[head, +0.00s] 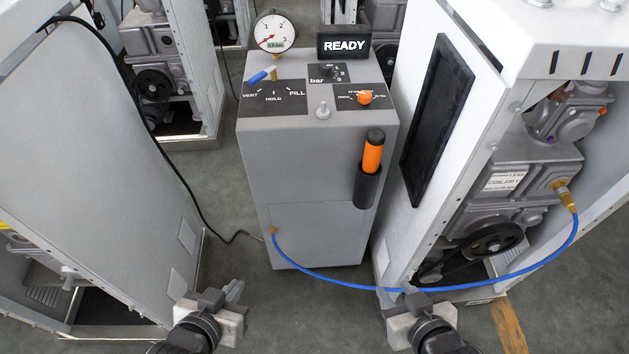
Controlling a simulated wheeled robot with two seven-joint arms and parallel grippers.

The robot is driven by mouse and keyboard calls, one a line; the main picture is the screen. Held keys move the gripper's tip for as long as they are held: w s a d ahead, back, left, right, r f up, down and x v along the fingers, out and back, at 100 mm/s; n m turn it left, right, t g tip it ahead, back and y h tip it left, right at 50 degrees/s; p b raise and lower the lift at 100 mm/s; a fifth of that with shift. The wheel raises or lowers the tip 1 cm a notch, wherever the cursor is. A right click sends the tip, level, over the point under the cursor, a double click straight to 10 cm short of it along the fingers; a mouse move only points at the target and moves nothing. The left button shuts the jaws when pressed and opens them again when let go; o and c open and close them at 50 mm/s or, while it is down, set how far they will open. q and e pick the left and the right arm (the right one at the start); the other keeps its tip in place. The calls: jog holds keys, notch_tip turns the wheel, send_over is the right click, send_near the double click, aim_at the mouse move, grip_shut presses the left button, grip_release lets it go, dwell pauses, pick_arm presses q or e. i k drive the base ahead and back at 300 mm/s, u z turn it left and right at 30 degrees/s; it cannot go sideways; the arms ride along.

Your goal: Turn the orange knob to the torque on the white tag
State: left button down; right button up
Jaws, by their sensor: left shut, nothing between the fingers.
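The orange knob (365,97) sits on a black scale plate (347,103) at the right of the grey cabinet's top; its markings are too small to read. A white tag (503,180) is on the grey pump unit inside the right-hand dispenser frame; its small print is not clearly readable. My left gripper (234,291) is shut and empty, low in front of the cabinet at left, well away from the knob. My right gripper (391,298) is low at right, close to the blue hose in the picture; whether it touches the hose or is open cannot be told.
The grey cabinet (316,233) carries a gauge (275,31), a READY display (343,45), a blue-handled valve lever (262,75), a small metal toggle (323,109) and an orange-handled tool (372,155) in a black holder. A blue hose (490,281) runs from the cabinet to the pump. White frames flank both sides.

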aim_at(364, 97)
jog(key=z, duration=0.45)
jog(key=k, duration=1.15)
jog(key=z, duration=1.2)
jog(key=i, duration=1.15)
jog(key=u, duration=2)
